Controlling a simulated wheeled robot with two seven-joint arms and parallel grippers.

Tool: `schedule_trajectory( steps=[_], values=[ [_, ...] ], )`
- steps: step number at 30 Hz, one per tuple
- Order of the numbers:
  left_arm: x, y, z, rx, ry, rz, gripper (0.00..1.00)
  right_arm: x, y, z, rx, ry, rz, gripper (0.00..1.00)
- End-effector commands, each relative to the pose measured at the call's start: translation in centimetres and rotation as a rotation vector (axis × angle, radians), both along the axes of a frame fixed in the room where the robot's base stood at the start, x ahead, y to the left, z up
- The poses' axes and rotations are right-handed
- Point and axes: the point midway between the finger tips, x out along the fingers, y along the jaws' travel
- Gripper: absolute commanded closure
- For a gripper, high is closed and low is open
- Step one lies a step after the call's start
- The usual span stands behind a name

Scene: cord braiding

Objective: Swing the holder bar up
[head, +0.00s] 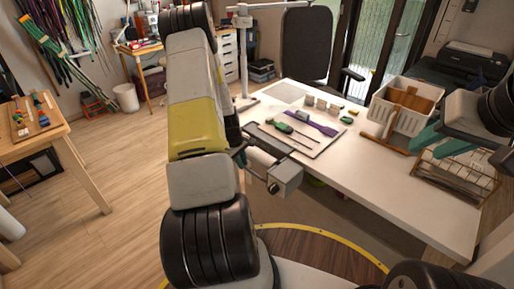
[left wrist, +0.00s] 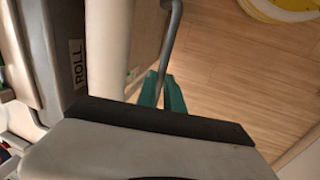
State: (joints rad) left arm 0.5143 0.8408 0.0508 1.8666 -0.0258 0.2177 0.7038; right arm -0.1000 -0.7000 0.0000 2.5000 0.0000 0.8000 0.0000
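A grey, bent metal bar, which I take as the holder bar (left wrist: 171,40), comes down from the top of the left wrist view. Its lower end runs between the two teal fingers of my left gripper (left wrist: 161,94), which sit close on either side of it and look shut on it. In the head view my left arm's yellow and white links hide these fingers and most of the bar. A pale roll (head: 262,158) and a grey box (head: 287,180) show beside that arm at the table's near edge. My right gripper (head: 438,143) is over the table's right side, its teal fingers apart.
The white table (head: 350,178) carries a mat with tools (head: 299,132), a white crate (head: 405,114) and a wire basket (head: 455,180). A metal stand (head: 243,55) rises at its back left. A wooden side table (head: 30,138) is far left; floor between is clear.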

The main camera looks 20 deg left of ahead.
Motion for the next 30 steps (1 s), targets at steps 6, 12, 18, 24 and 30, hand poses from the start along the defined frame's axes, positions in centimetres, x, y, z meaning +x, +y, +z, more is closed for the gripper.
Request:
schedule_trajectory(
  steps=[6,12,18,24,30],
  values=[
    [0.1,-0.1,0.0,0.002,0.004,-0.001,1.0,0.0,0.0,0.0,0.0,0.0,0.0,0.67],
    [0.5,-0.3,0.2,0.022,0.047,-0.005,1.0,0.0,0.0,0.0,0.0,0.0,0.0,0.67],
    [1.3,-0.7,0.5,0.064,0.146,-0.008,1.0,0.0,0.0,0.0,0.0,0.0,0.0,0.67],
    [2.2,-1.1,0.7,0.115,0.268,-0.007,1.0,0.0,0.0,0.0,0.0,0.0,0.0,0.67],
    [2.9,-1.3,0.8,0.162,0.382,-0.004,1.0,0.0,0.0,0.0,0.0,0.0,0.0,0.67]
  ],
)
